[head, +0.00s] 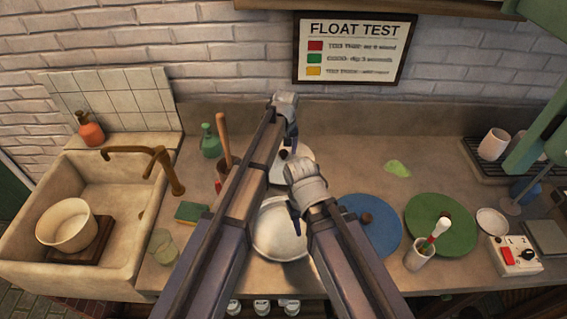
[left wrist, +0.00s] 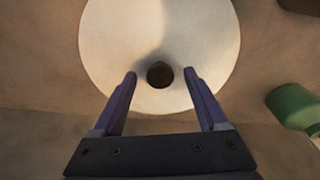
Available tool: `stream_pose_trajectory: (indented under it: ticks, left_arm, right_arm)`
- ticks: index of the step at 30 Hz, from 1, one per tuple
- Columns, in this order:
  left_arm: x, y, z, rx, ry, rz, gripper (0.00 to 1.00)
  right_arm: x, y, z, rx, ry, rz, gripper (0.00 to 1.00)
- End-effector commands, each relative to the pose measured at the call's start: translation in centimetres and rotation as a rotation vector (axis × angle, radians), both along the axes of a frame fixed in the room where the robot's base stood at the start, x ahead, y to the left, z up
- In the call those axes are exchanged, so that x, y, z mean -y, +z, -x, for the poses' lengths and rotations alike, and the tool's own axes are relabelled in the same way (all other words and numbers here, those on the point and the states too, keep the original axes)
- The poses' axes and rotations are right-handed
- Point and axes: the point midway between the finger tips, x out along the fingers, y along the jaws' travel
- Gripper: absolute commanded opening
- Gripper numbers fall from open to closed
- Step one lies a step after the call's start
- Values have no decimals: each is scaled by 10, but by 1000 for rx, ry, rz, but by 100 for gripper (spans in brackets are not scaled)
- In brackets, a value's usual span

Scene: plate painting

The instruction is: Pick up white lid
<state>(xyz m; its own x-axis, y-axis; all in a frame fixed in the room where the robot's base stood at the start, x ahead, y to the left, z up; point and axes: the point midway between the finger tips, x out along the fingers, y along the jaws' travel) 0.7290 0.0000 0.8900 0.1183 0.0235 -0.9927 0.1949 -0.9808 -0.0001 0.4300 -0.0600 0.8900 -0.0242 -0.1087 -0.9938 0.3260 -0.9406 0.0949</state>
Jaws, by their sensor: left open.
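The white lid (head: 303,156) is a round disc with a small dark knob, lying on the counter behind my grippers in the head view. Part of it is hidden by my arms there. In the left wrist view the white lid (left wrist: 205,40) shows large, with its dark knob (left wrist: 160,75) between the fingertips. My left gripper (left wrist: 160,74) is open, one finger on each side of the knob, holding nothing. In the head view my left gripper (head: 288,143) is over the lid. My right gripper (head: 293,208) is above a white round dish; its jaw opening is unclear.
The white dish (head: 268,240) is at the front. A blue disc (head: 380,235) and a green disc (head: 425,215) with dark knobs lie right. A green bottle (head: 210,146) and wooden-handled tool (head: 223,140) stand left of the lid. The sink (head: 130,190) is far left.

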Motion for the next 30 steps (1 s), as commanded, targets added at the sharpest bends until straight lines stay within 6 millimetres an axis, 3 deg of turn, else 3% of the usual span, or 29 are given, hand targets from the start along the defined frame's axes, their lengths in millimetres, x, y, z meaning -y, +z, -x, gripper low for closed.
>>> stream_pose_trajectory:
  ticks: [2, 21, 30]
  left_arm:
    - [0, 0, 0, 0, 0, 0, 71]
    - [0, 0, 0, 0, 0, 0, 0]
    - [0, 0, 0, 0, 0, 0, 0]
  right_arm:
    - [0, 0, 0, 0, 0, 0, 40]
    - [0, 0, 0, 0, 0, 0, 40]
    - [0, 0, 0, 0, 0, 0, 40]
